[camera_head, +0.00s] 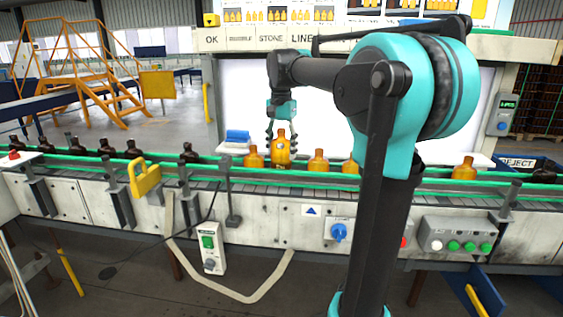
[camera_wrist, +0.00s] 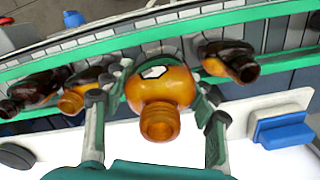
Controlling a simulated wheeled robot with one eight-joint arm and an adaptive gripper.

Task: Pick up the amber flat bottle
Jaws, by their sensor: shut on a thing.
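My gripper (camera_head: 280,139) is shut on an amber bottle (camera_head: 281,153) with a pale label, at the conveyor in front of the lit white panel. In the wrist view the amber bottle (camera_wrist: 160,90) is between the two fingers of my gripper (camera_wrist: 158,98), its open neck towards the camera and a white label patch on its far side. In the head view it reaches higher than the amber bottles beside it. I cannot tell whether its base is clear of the belt.
Other amber bottles stand close by, one to the left (camera_head: 254,158) and one to the right (camera_head: 318,161). Dark brown bottles (camera_head: 188,153) stand farther left. Green rails (camera_head: 120,158) edge the conveyor. A blue block (camera_head: 237,136) lies behind the bottles.

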